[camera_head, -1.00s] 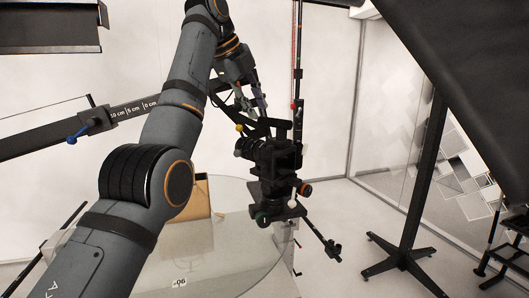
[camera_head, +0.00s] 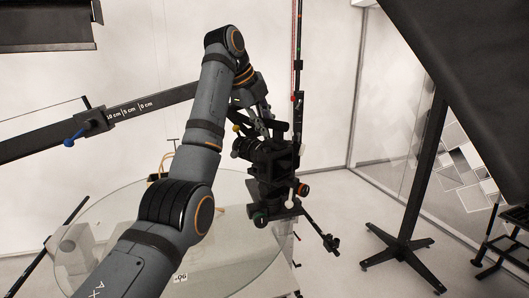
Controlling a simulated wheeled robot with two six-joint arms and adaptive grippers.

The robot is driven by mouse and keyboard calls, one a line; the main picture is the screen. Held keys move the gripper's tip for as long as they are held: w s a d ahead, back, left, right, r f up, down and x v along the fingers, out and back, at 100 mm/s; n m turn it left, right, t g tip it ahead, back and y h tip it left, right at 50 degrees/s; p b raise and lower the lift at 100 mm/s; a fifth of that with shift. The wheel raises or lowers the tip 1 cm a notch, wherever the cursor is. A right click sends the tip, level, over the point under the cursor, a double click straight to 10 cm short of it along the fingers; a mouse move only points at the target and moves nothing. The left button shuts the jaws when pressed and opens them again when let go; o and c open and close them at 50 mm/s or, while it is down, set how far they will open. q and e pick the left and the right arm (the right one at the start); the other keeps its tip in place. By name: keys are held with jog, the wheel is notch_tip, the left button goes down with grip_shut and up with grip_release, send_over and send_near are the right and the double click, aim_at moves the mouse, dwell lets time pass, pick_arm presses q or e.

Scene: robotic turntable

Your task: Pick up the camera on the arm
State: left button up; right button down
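The black camera (camera_head: 266,155) sits on its dark mount head at the end of the arm, right of the picture's middle. It stands upright, with its top handle (camera_head: 282,126) above the body. My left arm comes in from the bottom left and bends down at the top. Its gripper (camera_head: 262,119) points down just above the camera, by the top handle. The dark fingers overlap the camera's dark parts, so I cannot tell whether they touch it or how far apart they are. My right gripper is not in view.
A round glass turntable (camera_head: 120,210) lies below, partly hidden by my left arm. A black boom (camera_head: 150,103) with a scale runs behind my arm. A thin vertical pole (camera_head: 298,75) rises behind the camera. A black stand (camera_head: 405,235) and a large dark panel (camera_head: 470,60) are at right.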

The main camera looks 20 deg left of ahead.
pick_arm(q)
grip_shut()
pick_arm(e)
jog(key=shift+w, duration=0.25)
pick_arm(q)
jog(key=shift+w+a, duration=0.1)
jog(key=shift+w, duration=0.15)
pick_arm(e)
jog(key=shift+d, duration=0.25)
pick_arm(q)
jog(key=shift+s+r, duration=0.1)
jog(key=shift+r, duration=0.15)
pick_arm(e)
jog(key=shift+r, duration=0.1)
pick_arm(q)
jog(key=shift+r, duration=0.15)
